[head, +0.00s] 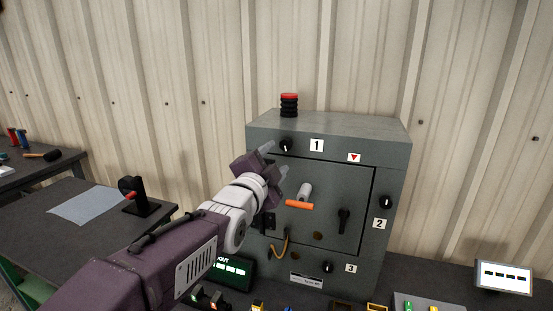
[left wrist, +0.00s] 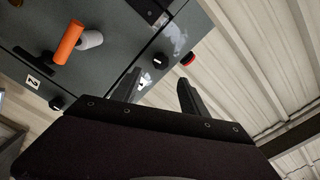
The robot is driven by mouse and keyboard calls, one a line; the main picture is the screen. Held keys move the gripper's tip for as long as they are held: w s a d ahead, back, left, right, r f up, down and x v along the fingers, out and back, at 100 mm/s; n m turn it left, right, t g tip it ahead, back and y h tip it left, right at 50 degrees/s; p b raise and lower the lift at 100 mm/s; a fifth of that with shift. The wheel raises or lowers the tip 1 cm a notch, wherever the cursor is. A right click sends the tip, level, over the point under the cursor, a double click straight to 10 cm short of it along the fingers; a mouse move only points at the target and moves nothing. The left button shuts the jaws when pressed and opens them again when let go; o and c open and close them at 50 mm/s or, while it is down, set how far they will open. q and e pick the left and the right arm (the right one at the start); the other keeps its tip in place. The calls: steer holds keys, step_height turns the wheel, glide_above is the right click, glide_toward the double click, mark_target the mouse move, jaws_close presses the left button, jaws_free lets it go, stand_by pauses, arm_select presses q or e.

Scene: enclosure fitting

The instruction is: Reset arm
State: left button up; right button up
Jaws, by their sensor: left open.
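My left arm reaches in from the lower left in the head view. Its gripper (head: 276,160) is in front of the upper left of a grey enclosure (head: 390,149). In the left wrist view the two fingers of the left gripper (left wrist: 158,92) stand apart with nothing between them. A black knob (left wrist: 160,60) by label 1 lies beyond the fingers; it also shows in the head view (head: 286,146). An orange handle (head: 299,204) on a light grey stem sits on the enclosure door and also shows in the left wrist view (left wrist: 68,42). My right gripper is not in view.
A red-topped stack light (head: 289,105) stands on the enclosure. More black knobs sit by labels 2 (head: 386,202) and 3 (head: 327,267). A small screen (head: 503,277) stands at right. A side table at left holds a blue-grey sheet (head: 88,206) and a black stand (head: 146,204).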

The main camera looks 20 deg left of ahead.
arm_select(q)
steer(key=s+f+n+g, duration=0.3)
steer(key=f+n+g, duration=0.15)
steer(key=f, duration=0.85)
steer(key=s+f+n+g, duration=0.3)
steer(key=s+f+g, duration=0.15)
steer(key=f, duration=0.95)
steer(key=s+f+n+g, duration=0.5)
steer(key=s+f+g, duration=0.2)
steer(key=s+f, duration=0.65)
step_height(320, 180, up, 13)
steer(key=s+p, duration=0.2)
steer(key=p, duration=1)
steer(key=shift+a+g, duration=0.15)
steer(key=shift+g, duration=0.25)
steer(key=shift+r, duration=0.1)
steer(key=shift+c, duration=0.3)
jaws_close()
